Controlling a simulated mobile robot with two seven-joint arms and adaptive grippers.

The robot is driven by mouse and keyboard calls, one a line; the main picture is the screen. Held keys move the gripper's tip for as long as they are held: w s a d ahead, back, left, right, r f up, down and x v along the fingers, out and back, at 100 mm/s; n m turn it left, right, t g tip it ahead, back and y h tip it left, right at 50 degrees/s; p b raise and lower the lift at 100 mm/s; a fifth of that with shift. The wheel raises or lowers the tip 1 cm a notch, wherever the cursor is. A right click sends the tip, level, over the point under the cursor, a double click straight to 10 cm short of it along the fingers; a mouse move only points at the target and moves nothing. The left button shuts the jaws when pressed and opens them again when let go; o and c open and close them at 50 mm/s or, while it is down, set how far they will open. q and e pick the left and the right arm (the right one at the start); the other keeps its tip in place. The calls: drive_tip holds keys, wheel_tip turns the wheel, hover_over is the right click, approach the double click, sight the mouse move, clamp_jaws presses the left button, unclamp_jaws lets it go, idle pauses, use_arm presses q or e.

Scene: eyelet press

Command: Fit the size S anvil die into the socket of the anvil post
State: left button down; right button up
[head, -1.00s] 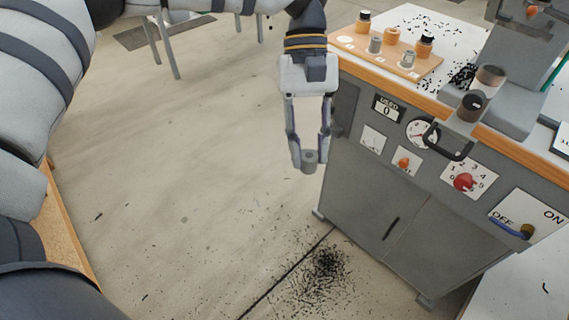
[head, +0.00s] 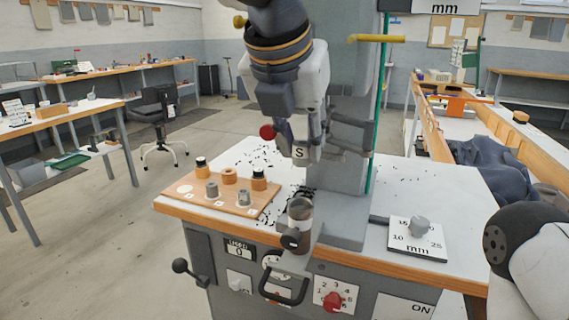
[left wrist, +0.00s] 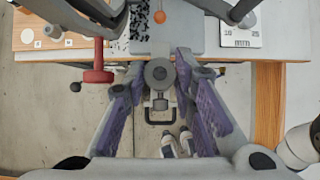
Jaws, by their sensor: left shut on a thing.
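In the head view my left gripper (head: 300,148) points down above the front of the press. It is shut on the size S anvil die (head: 301,154), a small grey piece with a white S on it. In the left wrist view a round grey part with a dark centre (left wrist: 160,72) lies between the fingertips; I cannot tell the die from the post there. The anvil post (head: 300,212), a grey-brown cylinder, stands lower at the table's front edge, with a clear gap below the die. Its socket is not clearly seen. My right gripper is out of view.
A wooden board (head: 248,208) with several dies and pieces stands left of the post. A red ball knob (head: 267,132) is close beside my left gripper. The press column (head: 345,180) rises just behind. A mm dial plate (head: 418,238) lies to the right. A black handle (head: 286,292) juts out below.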

sight(299, 155)
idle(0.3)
use_arm(q)
drive_tip(key=shift+f, duration=2.85)
drive_tip(key=shift+f, duration=1.2)
idle(0.4)
drive_tip(key=c, duration=1.2)
unclamp_jaws()
drive_tip(key=shift+c, duration=0.2)
drive_tip(key=shift+r, duration=2.55)
